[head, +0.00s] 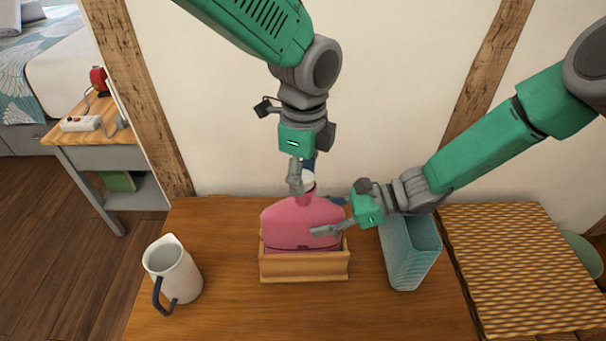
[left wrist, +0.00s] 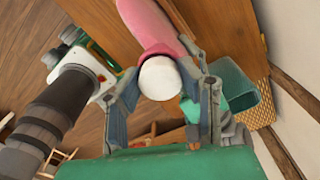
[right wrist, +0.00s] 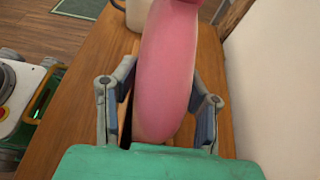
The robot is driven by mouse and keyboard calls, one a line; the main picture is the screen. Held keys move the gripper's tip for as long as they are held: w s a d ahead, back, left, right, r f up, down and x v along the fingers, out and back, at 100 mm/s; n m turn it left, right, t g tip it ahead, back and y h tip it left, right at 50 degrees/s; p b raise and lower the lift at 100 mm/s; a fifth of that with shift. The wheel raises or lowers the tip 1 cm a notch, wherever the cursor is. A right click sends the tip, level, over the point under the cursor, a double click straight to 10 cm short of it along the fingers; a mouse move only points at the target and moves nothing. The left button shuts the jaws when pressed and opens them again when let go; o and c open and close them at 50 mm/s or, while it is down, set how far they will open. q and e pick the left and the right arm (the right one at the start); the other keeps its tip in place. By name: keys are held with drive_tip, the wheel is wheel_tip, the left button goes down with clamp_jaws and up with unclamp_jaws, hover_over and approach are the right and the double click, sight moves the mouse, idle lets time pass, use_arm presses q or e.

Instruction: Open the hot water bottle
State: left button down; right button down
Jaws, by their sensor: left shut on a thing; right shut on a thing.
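A pink hot water bottle (head: 295,224) stands upright in a low wooden holder (head: 305,268) on the table. Its white stopper (head: 308,180) is at the top of the neck. My left gripper (head: 303,184) comes down from above and is shut on the stopper, whose round white top (left wrist: 160,78) sits between the fingers in the left wrist view. My right gripper (head: 328,232) reaches in from the right and is shut on the bottle's body. The pink body (right wrist: 165,75) lies between its fingers in the right wrist view. The left gripper partly hides the stopper and neck.
A white jug (head: 172,268) with a dark handle stands left on the table (head: 230,315). A light-blue ribbed container (head: 412,258) stands close right, below my right arm. A woven surface (head: 520,265) lies farther right. The wall is close behind. The table's front is clear.

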use_arm(q)
drive_tip(key=n, duration=0.2)
drive_tip(key=shift+d+n, duration=0.2)
drive_tip(key=shift+n, duration=0.1)
drive_tip(key=c, duration=1.1)
unclamp_jaws()
drive_tip(key=shift+r, duration=0.15)
